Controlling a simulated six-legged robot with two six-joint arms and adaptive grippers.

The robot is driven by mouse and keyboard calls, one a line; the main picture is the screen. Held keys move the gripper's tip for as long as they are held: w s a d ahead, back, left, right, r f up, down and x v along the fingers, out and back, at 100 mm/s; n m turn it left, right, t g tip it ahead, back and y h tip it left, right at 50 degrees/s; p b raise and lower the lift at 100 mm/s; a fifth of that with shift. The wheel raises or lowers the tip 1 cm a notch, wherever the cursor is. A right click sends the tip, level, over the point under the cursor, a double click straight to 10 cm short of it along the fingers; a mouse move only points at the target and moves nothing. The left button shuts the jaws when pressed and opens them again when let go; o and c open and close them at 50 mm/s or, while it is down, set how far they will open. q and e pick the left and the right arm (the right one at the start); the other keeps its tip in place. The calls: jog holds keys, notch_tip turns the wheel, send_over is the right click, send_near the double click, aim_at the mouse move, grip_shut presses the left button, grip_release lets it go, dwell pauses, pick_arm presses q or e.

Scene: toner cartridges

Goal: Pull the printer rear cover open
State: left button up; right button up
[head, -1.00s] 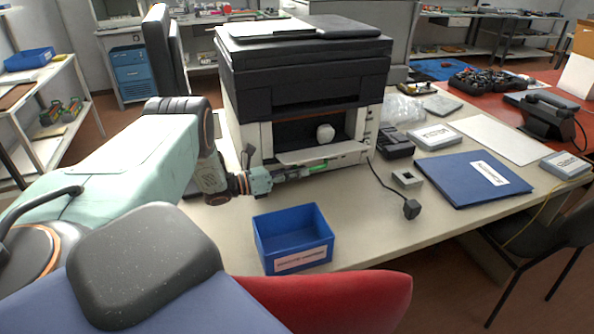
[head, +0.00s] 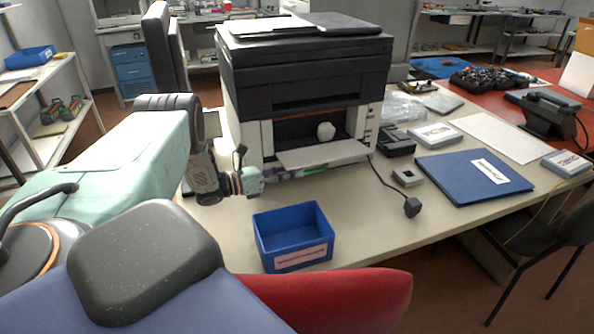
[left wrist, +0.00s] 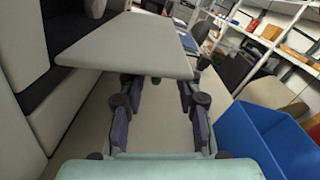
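The printer (head: 300,75) stands on the table with a dark opening low on its near side. A pale flap, apparently the rear cover (head: 325,153), stands out from this opening, near level. In the left wrist view the cover (left wrist: 125,45) is a broad grey panel just above my fingers. My left gripper (head: 288,175) is under the cover's near edge, its fingers partly hidden. In the left wrist view my left gripper (left wrist: 160,88) has its two fingers apart with nothing held between them. A small green part (left wrist: 156,81) shows near the fingertips. My right gripper is out of view.
A blue open bin (head: 293,238) stands close in front of my left gripper. A white knob-like thing (head: 326,132) shows inside the opening. A black adapter (head: 412,207) with a cord, a small grey box (head: 407,177) and a blue folder (head: 474,178) lie to the right.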

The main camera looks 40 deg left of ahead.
pick_arm(q)
jog(key=v, duration=0.9)
jog(key=shift+s+a, duration=0.15)
jog(key=shift+s, duration=0.25)
